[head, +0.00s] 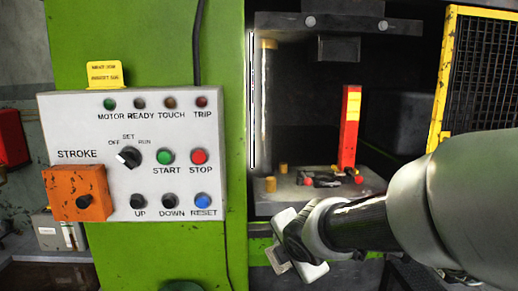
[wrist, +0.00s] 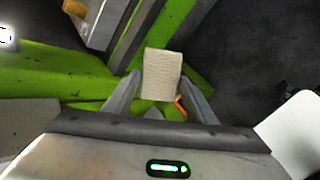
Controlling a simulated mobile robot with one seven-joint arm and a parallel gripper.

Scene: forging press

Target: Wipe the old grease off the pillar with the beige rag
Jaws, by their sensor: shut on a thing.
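My gripper (wrist: 160,78) is shut on the beige rag (wrist: 162,68), which shows as a pale textured pad between the two fingers in the wrist view. In the head view my gripper (head: 282,255) is in front of the press, low and just below the bed's front edge, apart from the pillar. The pillar (head: 266,105) is an upright pale column at the left of the press opening, with a brownish band at its top. Grease on it cannot be made out clearly at this size.
A red block (head: 349,130) with a yellow label stands upright on the press bed (head: 285,197), near dark loose parts (head: 318,179). A brass-coloured stub (head: 283,169) stands behind. The control panel (head: 120,185) is on the left, a yellow-framed mesh guard (head: 482,75) on the right.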

